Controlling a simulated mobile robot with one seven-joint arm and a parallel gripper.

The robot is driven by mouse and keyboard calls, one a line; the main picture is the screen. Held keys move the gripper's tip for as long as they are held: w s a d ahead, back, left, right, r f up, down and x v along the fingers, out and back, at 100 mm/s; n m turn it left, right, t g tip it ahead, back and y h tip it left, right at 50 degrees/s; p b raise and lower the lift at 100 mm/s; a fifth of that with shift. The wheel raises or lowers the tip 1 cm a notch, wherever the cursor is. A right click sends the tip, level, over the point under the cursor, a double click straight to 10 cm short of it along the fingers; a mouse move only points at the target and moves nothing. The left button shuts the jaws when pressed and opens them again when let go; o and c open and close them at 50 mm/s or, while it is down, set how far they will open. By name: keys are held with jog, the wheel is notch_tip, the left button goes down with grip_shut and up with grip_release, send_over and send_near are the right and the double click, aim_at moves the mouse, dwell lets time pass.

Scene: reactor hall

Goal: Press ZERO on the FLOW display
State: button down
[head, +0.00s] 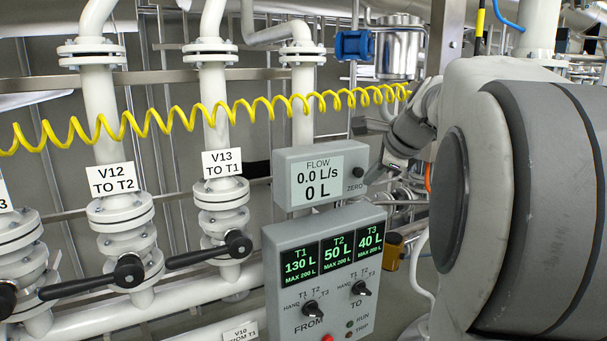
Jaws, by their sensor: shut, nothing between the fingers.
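The FLOW display (321,177) is a grey box in the middle of the head view. Its screen reads 0.0 L/s and 0 L. The dark ZERO button (358,172) sits on its right side, above the ZERO label. My gripper (377,175) is just right of the box, close to the button and partly hidden behind my own arm. The fingers look shut and empty. I cannot tell from this view whether a fingertip touches the button.
Below stands a panel (278,300) with T1, T2 and T3 readouts and two knobs. Valves V12 (130,270) and V13 (238,243) with black levers are at left. A coiled yellow hose (200,112) crosses above the display. My arm fills the right side.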

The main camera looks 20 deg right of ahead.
jog(key=shift+s, duration=0.15)
jog(key=s, duration=0.2)
jog(key=s+b, duration=0.1)
jog(key=s, duration=0.1)
jog(key=shift+s+d, duration=0.2)
jog(key=shift+s, duration=0.15)
